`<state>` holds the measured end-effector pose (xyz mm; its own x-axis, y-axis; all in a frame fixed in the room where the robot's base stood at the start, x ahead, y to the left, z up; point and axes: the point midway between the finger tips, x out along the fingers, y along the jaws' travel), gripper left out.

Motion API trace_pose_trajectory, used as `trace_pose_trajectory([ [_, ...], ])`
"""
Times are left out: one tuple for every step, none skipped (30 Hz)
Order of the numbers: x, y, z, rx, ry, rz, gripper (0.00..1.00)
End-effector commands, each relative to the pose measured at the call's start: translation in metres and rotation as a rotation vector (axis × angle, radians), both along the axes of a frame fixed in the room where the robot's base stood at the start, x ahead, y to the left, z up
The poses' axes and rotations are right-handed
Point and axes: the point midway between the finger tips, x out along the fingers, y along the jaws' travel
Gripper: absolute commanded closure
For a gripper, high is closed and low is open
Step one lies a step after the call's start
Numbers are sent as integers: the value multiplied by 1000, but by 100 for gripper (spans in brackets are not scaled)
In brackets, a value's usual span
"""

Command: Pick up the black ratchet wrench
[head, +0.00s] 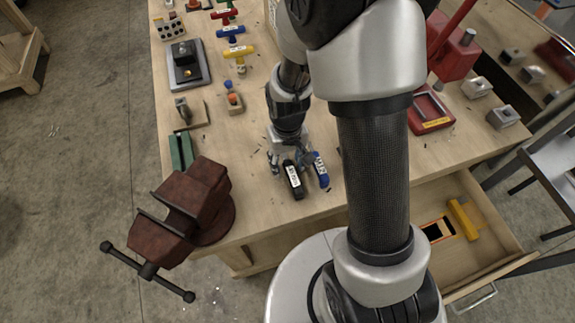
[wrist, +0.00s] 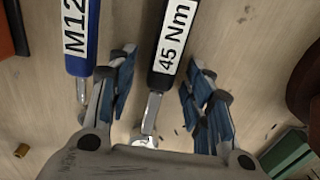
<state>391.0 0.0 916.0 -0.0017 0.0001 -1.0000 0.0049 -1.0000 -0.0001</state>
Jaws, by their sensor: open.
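The black ratchet wrench (head: 294,181) lies on the wooden workbench near its front edge. In the wrist view, its black handle (wrist: 172,38) carries a white "45 Nm" label, and its metal end points toward my palm. My gripper (head: 290,160) is open just over it. In the wrist view, the blue-padded fingers stand on either side of the wrench, with gaps on both sides. A blue wrench (head: 321,172) with a white label lies right beside it; in the wrist view this blue wrench (wrist: 76,38) is left of the left finger.
A dark red vise (head: 190,205) stands at the front left bench corner. A green block (head: 181,150) is behind it. An open drawer (head: 490,255) with a yellow item (head: 464,218) juts out at front right. Coloured T-handles line the back left.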

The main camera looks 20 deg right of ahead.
Motion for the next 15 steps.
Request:
trace_pose_trajectory([
  [0,0,1,0,-1,0,53],
  [0,0,1,0,-1,0,53],
  [0,0,1,0,-1,0,53],
  [0,0,1,0,-1,0,53],
  [0,0,2,0,-1,0,55],
  [0,0,2,0,-1,0,58],
  [0,0,2,0,-1,0,60],
  [0,0,2,0,-1,0,62],
  [0,0,2,0,-1,0,65],
  [0,0,2,0,-1,0,67],
  [0,0,2,0,-1,0,69],
  [0,0,2,0,-1,0,71],
  [0,0,2,0,-1,0,73],
  [0,0,2,0,-1,0,75],
  [0,0,2,0,-1,0,78],
])
